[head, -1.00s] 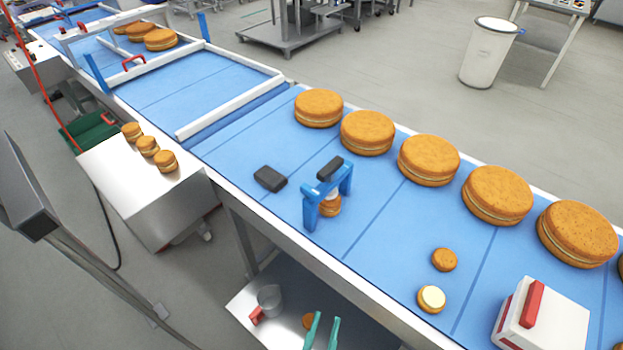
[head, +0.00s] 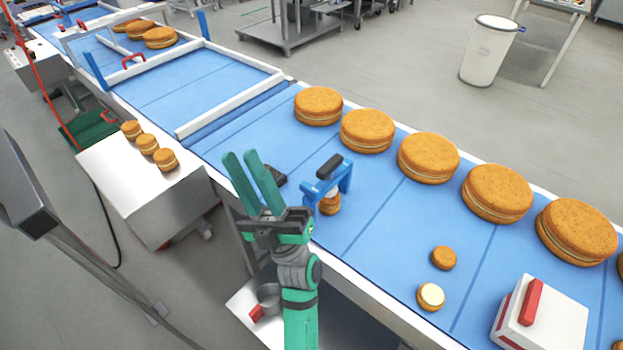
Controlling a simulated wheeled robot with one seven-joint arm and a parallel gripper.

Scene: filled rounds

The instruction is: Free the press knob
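The blue press (head: 343,183) stands on the blue belt with a small filled round (head: 330,203) under its arch. Its dark knob (head: 330,166) sits on top of the arch. A loose dark block (head: 279,176) lies on the belt left of the press, now partly hidden behind my fingers. My green gripper (head: 241,156) is raised at the belt's near edge, left of the press. Its two fingers are apart with a gap between them, and nothing shows in the gap.
Large filled rounds (head: 429,157) line the belt's far edge. Two small pieces (head: 431,296) lie right of the press, near a white box with a red handle (head: 540,314). A steel cart (head: 135,180) with small rounds stands at left. The belt between press and small pieces is clear.

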